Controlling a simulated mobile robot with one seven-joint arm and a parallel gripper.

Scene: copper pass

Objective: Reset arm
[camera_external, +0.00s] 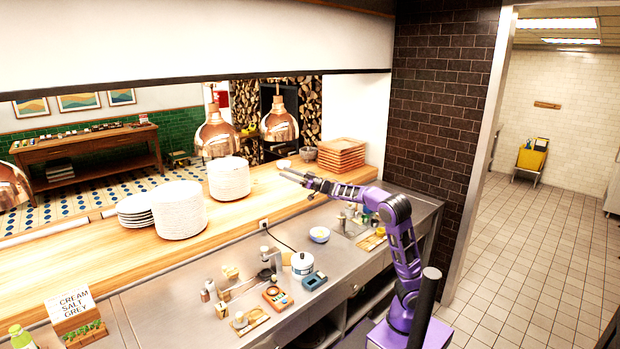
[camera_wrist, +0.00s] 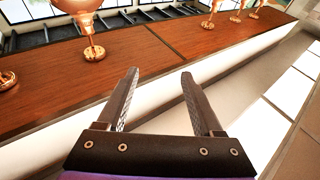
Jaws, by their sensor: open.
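My purple arm reaches left from its base over the steel counter. My gripper (camera_external: 296,177) is at the edge of the wooden pass shelf (camera_external: 268,194), raised above the steel counter. The wrist view shows the two dark fingers of my gripper (camera_wrist: 160,90) spread apart with nothing between them. Past the fingertips lie a brown wooden surface (camera_wrist: 185,35) and a pale front face below it.
Stacks of white plates (camera_external: 180,210) stand on the pass shelf. Copper heat lamps (camera_external: 279,125) hang above it. A white bowl with yellow contents (camera_external: 319,234), a white pot (camera_external: 302,264) and small tools sit on the steel counter (camera_external: 345,262). Wooden trays (camera_external: 341,155) are stacked behind my arm.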

